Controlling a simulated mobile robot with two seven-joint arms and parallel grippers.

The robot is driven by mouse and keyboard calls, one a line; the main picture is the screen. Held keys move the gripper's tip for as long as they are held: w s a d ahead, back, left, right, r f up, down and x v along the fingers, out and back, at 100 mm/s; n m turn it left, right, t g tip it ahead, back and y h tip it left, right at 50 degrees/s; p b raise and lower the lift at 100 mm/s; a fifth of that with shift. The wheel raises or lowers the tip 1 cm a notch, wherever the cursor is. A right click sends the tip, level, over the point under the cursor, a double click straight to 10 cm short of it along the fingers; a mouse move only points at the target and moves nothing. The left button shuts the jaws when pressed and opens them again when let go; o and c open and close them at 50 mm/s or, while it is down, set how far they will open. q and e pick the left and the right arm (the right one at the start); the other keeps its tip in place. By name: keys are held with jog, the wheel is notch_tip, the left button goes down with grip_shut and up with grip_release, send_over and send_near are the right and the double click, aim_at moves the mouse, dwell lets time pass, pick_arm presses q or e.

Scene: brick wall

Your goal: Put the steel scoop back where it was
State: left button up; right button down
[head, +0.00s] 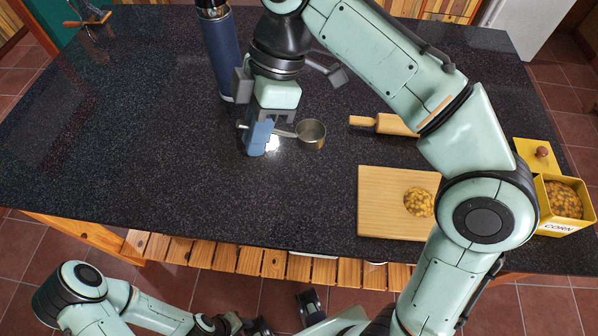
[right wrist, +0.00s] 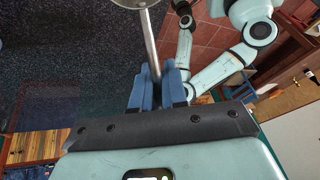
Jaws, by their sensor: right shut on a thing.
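The steel scoop (head: 311,134) has a round bowl and a thin handle. In the head view its bowl is right of my right gripper (head: 259,140), above the dark countertop (head: 150,150). My right gripper's blue fingers are shut on the handle. In the right wrist view the scoop's handle (right wrist: 152,42) runs up from between the fingers (right wrist: 157,80), and the bowl is cut off at the top edge. I cannot tell whether the scoop touches the counter. My left arm (head: 85,290) is low at the left, below the counter edge; its gripper's jaws are not clear.
A blue bottle (head: 220,55) stands behind my right gripper. A rolling pin (head: 385,124) lies to the right. A wooden board (head: 380,195) bears a pile of corn (head: 419,202). A yellow corn box (head: 562,217) and its lid (head: 536,151) are far right. The counter's left half is mostly clear.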

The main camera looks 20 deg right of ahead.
aim_at(310, 135)
jog(key=f+b, duration=0.2)
jog(key=f, duration=0.8)
jog(key=f+b, duration=0.3)
jog(key=f, duration=0.7)
jog(key=shift+s, duration=0.2)
pick_arm(q)
jog(key=f, duration=0.2)
jog(key=s+f, duration=0.1)
jog(key=f, duration=0.2)
jog(key=shift+f, duration=0.15)
pick_arm(e)
jog(key=shift+r, duration=0.1)
jog(key=c, duration=1.2)
grip_release()
jog(key=shift+b, duration=0.3)
jog(key=shift+o, duration=0.2)
pick_arm(q)
notch_tip(310, 135, up, 2)
jog(key=p, duration=0.3)
jog(key=shift+s+r, duration=0.1)
jog(key=shift+r, duration=0.15)
pick_arm(e)
jog(key=v, duration=1.2)
jog(key=shift+a, duration=0.1)
